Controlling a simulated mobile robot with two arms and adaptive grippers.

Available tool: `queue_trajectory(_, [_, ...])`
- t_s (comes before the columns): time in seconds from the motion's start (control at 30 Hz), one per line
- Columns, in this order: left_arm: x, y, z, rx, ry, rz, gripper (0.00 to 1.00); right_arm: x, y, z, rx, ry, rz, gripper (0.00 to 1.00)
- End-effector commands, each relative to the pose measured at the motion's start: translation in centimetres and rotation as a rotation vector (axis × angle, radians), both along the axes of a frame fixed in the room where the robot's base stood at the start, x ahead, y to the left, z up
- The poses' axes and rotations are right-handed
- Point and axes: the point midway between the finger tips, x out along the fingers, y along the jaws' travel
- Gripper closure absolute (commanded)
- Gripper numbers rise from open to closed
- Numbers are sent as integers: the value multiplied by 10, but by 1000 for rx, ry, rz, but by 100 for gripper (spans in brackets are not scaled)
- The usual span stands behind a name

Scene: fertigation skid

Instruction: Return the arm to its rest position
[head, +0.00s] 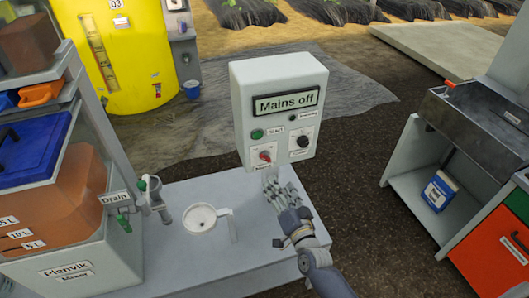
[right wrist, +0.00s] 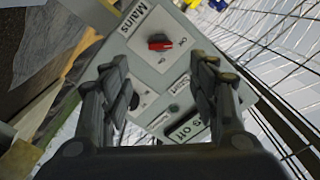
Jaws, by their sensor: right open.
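My right gripper (head: 273,184) is in front of the lower part of a light grey control box (head: 240,110) on the bench. Its display (head: 286,104) reads "Mains off". A red knob (head: 265,156) sits low on the box, just above my fingertips. In the right wrist view my right gripper (right wrist: 160,76) is open and empty, its fingers spread to both sides. The red knob (right wrist: 160,44) shows beyond and between them, under the label "Mains". I see no contact with the knob. My left gripper is not in view.
A green drain valve (head: 123,222) and the mixer tank (head: 85,190) are further left. A steel sink unit (head: 470,120) stands right, across open ground.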

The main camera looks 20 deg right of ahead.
Motion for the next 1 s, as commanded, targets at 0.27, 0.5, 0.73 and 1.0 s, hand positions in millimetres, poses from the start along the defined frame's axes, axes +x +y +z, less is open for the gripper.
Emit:
queue_trajectory(0.27, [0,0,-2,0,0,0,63,-8,3,-33,-42,65,15,45])
queue_trajectory(0.5, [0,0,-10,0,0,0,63,-70,11,-184,-252,375,115,45])
queue_trajectory(0.73, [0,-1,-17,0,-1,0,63,-180,9,-323,-462,707,267,45])
queue_trajectory(1.0, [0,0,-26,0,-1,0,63,-349,-9,-437,-673,1074,494,45])
